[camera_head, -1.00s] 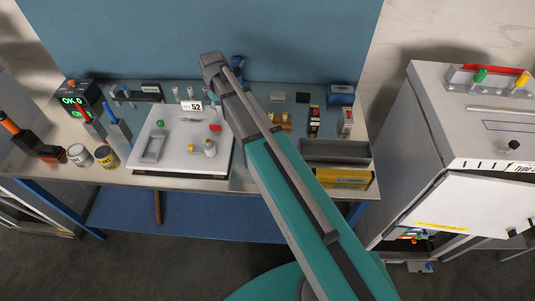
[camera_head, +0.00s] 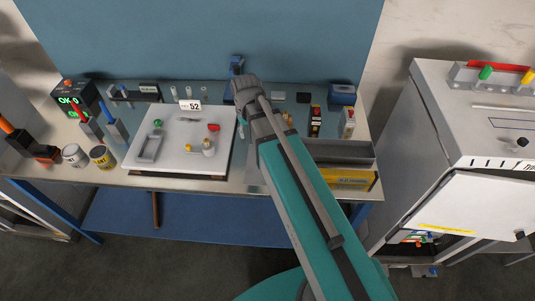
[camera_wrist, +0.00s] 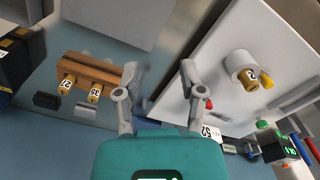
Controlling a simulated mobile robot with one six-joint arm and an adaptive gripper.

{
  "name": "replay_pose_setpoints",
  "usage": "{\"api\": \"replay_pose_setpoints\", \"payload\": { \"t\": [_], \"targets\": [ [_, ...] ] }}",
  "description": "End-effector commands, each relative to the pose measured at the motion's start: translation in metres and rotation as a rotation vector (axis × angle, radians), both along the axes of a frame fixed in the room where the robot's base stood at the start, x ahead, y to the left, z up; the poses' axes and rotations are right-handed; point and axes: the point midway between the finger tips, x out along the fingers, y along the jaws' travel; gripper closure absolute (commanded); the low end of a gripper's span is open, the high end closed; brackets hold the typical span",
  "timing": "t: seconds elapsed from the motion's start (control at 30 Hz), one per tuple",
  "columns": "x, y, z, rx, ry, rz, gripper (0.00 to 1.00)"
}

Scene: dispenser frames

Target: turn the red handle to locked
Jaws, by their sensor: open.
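A small red handle (camera_head: 213,127) sits on the white board (camera_head: 180,166) on the bench, right of a green knob (camera_head: 157,123). In the wrist view the red handle (camera_wrist: 209,104) shows small beside the right finger, apart from it in depth as far as I can tell. No lock marking is legible. My gripper (camera_wrist: 160,70) is open and empty, over the gap between the board and a brown block. In the head view its fingers are hidden behind my arm. A longer red bar (camera_head: 503,67) lies on the cabinet top.
The brown block (camera_wrist: 92,70) holds labelled gold cylinders. A grey bin (camera_head: 340,152) and yellow box (camera_head: 350,179) are at the bench's right. The grey cabinet (camera_head: 433,130) stands further right with its door open.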

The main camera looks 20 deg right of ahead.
Motion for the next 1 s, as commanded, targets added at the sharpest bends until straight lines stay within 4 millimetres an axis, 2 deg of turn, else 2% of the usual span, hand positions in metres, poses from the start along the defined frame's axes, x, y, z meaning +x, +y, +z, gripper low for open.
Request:
{"api": "replay_pose_setpoints", "payload": {
  "t": [0.1,0.6,1.0],
  "targets": [
    [-0.018,-0.009,-0.007,0.000,0.000,-0.028,0.49],
    [-0.073,-0.036,-0.024,0.000,0.000,-0.136,0.49],
    [-0.084,-0.042,-0.027,0.000,0.000,-0.164,0.49]
  ]
}}
